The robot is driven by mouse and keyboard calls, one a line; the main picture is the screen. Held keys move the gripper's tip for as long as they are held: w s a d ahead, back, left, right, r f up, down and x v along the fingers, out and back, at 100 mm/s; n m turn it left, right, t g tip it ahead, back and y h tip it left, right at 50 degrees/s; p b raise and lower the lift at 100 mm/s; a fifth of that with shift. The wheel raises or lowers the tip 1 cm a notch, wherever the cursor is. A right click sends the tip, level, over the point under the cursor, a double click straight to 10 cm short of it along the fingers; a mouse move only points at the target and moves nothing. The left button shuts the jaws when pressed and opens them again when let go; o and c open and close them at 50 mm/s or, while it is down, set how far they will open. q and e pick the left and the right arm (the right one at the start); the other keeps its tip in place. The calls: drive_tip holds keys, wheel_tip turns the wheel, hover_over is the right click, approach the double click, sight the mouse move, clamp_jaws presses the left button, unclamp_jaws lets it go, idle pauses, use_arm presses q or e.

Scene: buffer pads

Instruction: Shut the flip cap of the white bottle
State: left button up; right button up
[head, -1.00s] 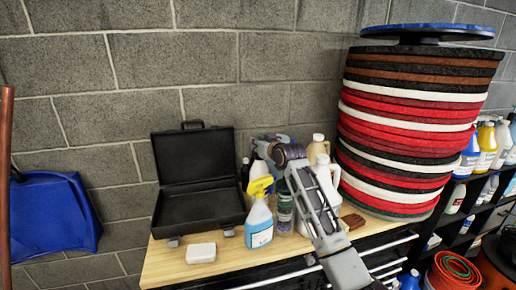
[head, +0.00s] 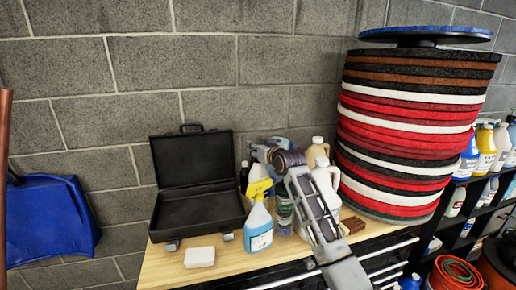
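My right arm comes in from the lower right and reaches over the tabletop (head: 160,270). Its gripper (head: 261,151) is at the far end, above and behind the spray bottle; its fingers are small and partly hidden, so I cannot tell if they are open or shut. A pale bottle (head: 257,172) shows in part just below the gripper, behind the yellow spray head. A white jug (head: 332,178) stands to the right, partly behind my arm. No flip cap can be made out, and I cannot tell which container is the task's bottle. My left gripper is not in view.
A blue spray bottle (head: 258,228) and a green-labelled can (head: 284,212) stand in front. An open black case (head: 196,180) and a white block (head: 199,257) are to the left. A beige jug (head: 317,150) and a tall pad stack (head: 398,130) are to the right.

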drive_tip(key=shift+r, duration=0.15)
drive_tip(key=shift+r, duration=4.85)
